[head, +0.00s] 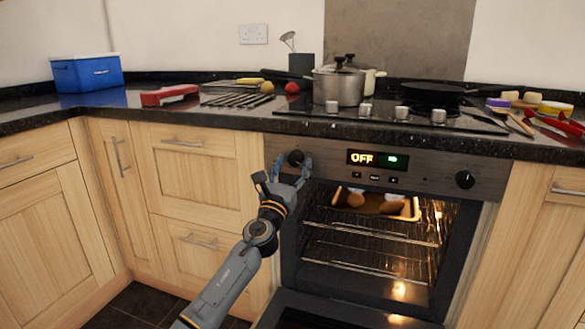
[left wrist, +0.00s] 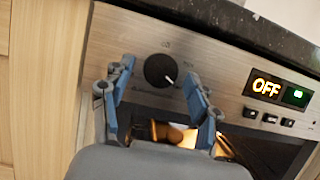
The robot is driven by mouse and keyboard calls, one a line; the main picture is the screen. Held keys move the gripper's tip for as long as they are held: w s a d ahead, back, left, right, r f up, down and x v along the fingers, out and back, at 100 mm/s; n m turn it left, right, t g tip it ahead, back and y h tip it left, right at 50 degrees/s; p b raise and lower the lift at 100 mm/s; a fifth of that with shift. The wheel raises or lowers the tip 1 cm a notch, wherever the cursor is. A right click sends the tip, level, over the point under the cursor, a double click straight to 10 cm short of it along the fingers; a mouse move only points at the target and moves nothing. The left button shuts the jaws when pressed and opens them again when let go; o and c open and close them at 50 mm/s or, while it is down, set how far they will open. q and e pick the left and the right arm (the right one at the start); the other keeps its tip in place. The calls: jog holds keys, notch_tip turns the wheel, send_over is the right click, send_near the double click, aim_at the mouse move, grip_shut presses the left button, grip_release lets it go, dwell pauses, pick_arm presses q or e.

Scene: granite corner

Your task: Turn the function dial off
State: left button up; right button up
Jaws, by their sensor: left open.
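The function dial (head: 296,157) is a round black knob on the left of the oven's steel control panel. In the left wrist view the dial (left wrist: 160,70) has a white mark pointing to its lower right. My left gripper (head: 281,170) is open in front of the panel, and in the left wrist view its two blue-grey fingers (left wrist: 158,92) stand left and right of the dial, a little below it. I cannot tell whether they touch it. The oven display (head: 377,160) reads "OFF" with a green sign beside it. My right gripper is not in view.
The oven door (head: 340,312) hangs open below, and a lit tray of food (head: 375,203) sits inside. A second black knob (head: 465,180) is at the panel's right. Above, the dark worktop (head: 200,112) juts out, with pots (head: 338,88) on the hob.

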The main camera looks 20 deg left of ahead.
pick_arm(q)
jog(key=c, duration=1.2)
jog(key=shift+o, duration=0.2)
